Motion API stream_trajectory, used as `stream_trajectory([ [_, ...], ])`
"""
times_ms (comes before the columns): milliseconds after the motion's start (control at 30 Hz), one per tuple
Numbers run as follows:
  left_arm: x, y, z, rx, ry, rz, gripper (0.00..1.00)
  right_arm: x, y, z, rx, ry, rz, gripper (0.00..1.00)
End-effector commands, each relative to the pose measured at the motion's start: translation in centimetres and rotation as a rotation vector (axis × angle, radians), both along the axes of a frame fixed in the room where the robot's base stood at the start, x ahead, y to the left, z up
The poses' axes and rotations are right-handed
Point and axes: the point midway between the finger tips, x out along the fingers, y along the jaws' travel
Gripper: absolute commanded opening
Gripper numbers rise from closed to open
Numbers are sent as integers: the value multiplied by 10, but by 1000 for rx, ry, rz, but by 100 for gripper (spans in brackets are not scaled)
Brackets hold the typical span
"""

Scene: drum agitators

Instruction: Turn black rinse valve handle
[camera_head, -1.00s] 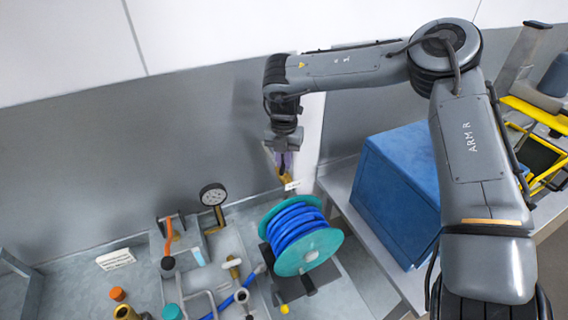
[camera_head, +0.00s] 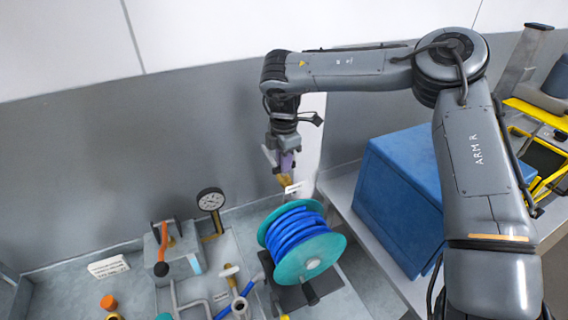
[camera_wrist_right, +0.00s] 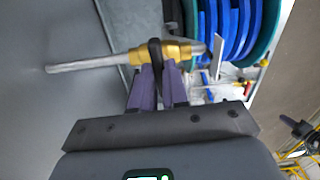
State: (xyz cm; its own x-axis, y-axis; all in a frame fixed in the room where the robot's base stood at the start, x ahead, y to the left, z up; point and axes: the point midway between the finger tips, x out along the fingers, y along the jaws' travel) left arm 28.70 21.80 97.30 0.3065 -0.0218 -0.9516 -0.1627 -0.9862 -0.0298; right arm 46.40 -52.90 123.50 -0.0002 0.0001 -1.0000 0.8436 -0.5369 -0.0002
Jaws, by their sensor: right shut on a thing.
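The black rinse valve handle (camera_wrist_right: 155,55) stands across a brass valve body (camera_wrist_right: 171,54) on a grey pipe in the right wrist view. My right gripper (camera_wrist_right: 157,74) has its purple fingers on either side of the handle and is shut on it. In the head view the right gripper (camera_head: 287,163) points down beside the back wall, and part of the brass valve (camera_head: 285,183) shows under it. The handle is too small and covered to make out there. My left gripper is not in view.
A teal reel (camera_head: 309,258) with blue hose stands just below the valve. A pressure gauge (camera_head: 211,199) and an orange-handled lever (camera_head: 163,250) stand to the left. A large blue box (camera_head: 400,200) sits to the right, under my right arm.

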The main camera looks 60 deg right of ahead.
Motion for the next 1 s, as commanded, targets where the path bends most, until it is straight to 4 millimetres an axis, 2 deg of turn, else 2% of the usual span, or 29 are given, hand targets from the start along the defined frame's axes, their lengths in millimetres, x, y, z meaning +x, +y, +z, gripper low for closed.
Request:
stream_trajectory([
  [300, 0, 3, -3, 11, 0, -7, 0, 0, 0, 1, 0, -1, -74, 0],
  [700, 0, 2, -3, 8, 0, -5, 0, 0, 0, 1, 1, -1, -80, 0],
  [733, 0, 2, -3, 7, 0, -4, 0, 0, 0, 1, 1, -1, -80, 17],
  [867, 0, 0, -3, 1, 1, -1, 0, 0, 0, 1, 1, -1, -79, 37],
  [1000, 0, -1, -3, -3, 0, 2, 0, 0, 0, 1, 1, -1, -78, 39],
])
